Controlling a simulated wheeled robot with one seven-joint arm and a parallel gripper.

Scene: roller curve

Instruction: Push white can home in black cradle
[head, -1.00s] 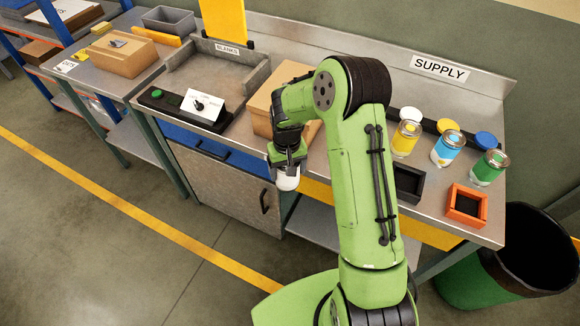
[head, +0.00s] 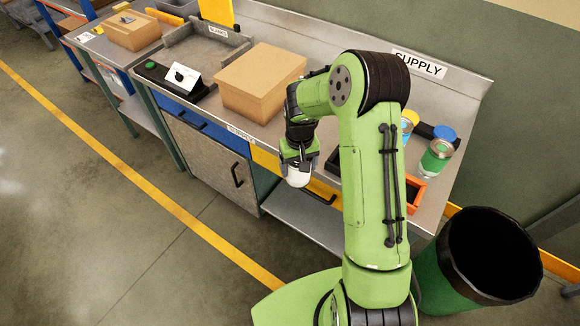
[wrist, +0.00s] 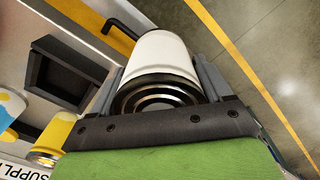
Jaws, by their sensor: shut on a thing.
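My gripper (head: 298,166) is shut on the white can (head: 297,180) and holds it in the air in front of the bench edge. In the wrist view the white can (wrist: 162,55) sits between the two grey fingers, with its ringed metal end toward the camera. The black cradle (wrist: 38,68) is a square, open-topped holder on the bench, empty, to the left of the can in the wrist view. In the head view the black cradle (head: 333,162) is mostly hidden behind my arm.
An orange cradle (head: 417,188), partly hidden by my arm, and a green can (head: 436,158) stand on the bench at right. A yellow can (wrist: 56,138) shows in the wrist view. A cardboard box (head: 260,82) stands left of my arm. A bin (head: 480,255) stands on the floor.

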